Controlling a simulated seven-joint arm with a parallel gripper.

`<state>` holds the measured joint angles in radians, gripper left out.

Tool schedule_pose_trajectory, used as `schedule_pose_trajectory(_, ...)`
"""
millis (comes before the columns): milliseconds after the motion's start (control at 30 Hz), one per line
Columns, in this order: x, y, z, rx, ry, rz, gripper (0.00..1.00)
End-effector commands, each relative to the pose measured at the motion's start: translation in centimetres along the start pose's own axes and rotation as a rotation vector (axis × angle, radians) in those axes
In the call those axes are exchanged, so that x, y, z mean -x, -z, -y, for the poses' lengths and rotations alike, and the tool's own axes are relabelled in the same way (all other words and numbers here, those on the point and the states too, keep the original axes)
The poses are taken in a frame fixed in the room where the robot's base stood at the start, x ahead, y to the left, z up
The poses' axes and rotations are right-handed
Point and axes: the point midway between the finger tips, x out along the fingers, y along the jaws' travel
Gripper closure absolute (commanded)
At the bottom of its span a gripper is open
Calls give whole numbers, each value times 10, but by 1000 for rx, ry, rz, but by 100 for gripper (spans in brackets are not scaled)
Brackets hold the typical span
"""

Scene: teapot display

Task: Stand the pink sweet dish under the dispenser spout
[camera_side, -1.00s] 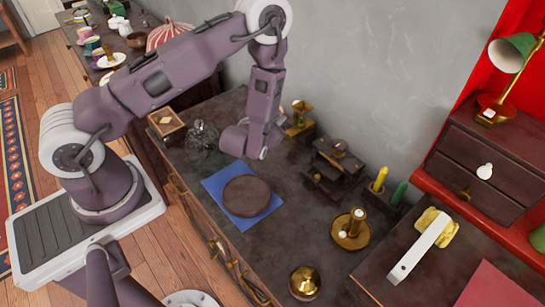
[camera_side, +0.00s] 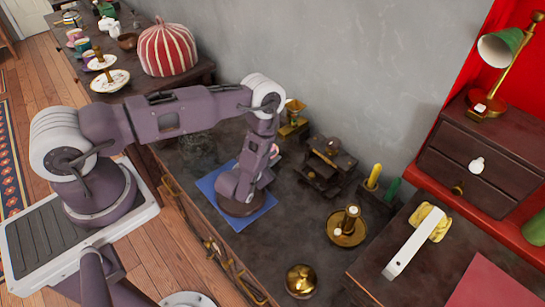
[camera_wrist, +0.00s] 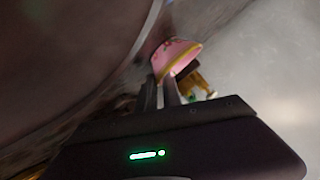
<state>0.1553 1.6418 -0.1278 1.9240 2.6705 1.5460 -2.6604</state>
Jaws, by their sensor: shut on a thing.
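The pink sweet dish (camera_wrist: 176,54) has a gold rim and is tilted in the wrist view. It sits at the tips of my gripper (camera_wrist: 166,88), which is shut on it. In the side view a small pink patch (camera_side: 273,150) shows beside my forearm; the gripper itself is mostly hidden there behind my arm. I cannot tell for sure whether this is the dispenser, and no spout shows clearly.
A blue cloth (camera_side: 262,205) with a dark round board lies under my wrist.

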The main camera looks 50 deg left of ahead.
Motion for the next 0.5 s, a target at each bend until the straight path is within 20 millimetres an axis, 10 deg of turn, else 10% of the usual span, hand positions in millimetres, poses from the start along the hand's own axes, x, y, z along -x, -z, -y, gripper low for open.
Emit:
schedule_pose_trajectory(167, -1, -1, -1, 0, 0, 0, 69)
schedule_pose_trajectory(500, 8, 0, 0, -1, -2, 4, 69)
